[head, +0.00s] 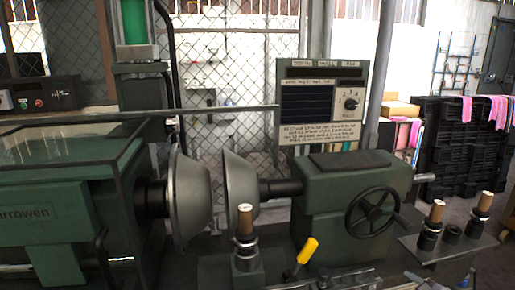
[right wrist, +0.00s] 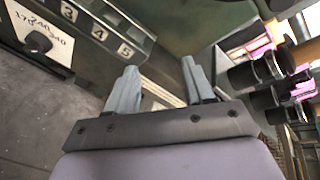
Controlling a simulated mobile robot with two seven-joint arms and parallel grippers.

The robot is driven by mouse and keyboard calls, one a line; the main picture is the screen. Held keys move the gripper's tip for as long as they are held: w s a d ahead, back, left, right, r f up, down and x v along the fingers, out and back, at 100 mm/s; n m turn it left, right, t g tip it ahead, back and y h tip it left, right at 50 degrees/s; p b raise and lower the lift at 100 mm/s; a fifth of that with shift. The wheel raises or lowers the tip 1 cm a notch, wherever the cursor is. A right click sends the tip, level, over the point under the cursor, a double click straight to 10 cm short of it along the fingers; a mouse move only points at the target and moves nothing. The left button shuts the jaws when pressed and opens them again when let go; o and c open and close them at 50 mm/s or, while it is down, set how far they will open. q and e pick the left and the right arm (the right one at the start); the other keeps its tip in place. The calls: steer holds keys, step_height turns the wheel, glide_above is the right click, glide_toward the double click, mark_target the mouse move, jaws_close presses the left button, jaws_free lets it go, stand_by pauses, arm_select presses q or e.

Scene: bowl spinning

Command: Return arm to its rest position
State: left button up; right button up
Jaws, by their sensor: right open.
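My right gripper (right wrist: 159,68) shows in the right wrist view. Its two grey-blue fingers stand apart with nothing between them. Neither gripper nor arm shows in the head view, and my left gripper is out of sight. In the head view, the green spinning lathe has a grey metal bowl shape (head: 190,198) on its left spindle. A second grey bowl-shaped piece (head: 240,190) faces it beside the tailstock (head: 340,200).
The tailstock carries a black handwheel (head: 371,211). A yellow-handled lever (head: 307,250) and several brown-topped posts stand in front. A control panel (head: 320,102) rises behind. In the wrist view, a dial plate (right wrist: 40,35), a numbered panel (right wrist: 95,28) and black cylinders (right wrist: 262,70) surround the gripper.

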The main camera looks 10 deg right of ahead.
steer(key=s+a+f+n+g, duration=0.2)
steer(key=s+a+f+n, duration=0.3)
steer(key=s+a+n, duration=0.4)
steer(key=s+a+f+n+g, duration=0.1)
steer(key=s+a+f+n, duration=0.4)
steer(key=s+a+n, duration=0.4)
steer(key=s+a+r+n+y, duration=0.1)
steer(key=s+a+n, duration=0.5)
steer(key=n, duration=0.3)
steer(key=shift+s+a+r, duration=0.25)
steer(key=shift+r, duration=0.1)
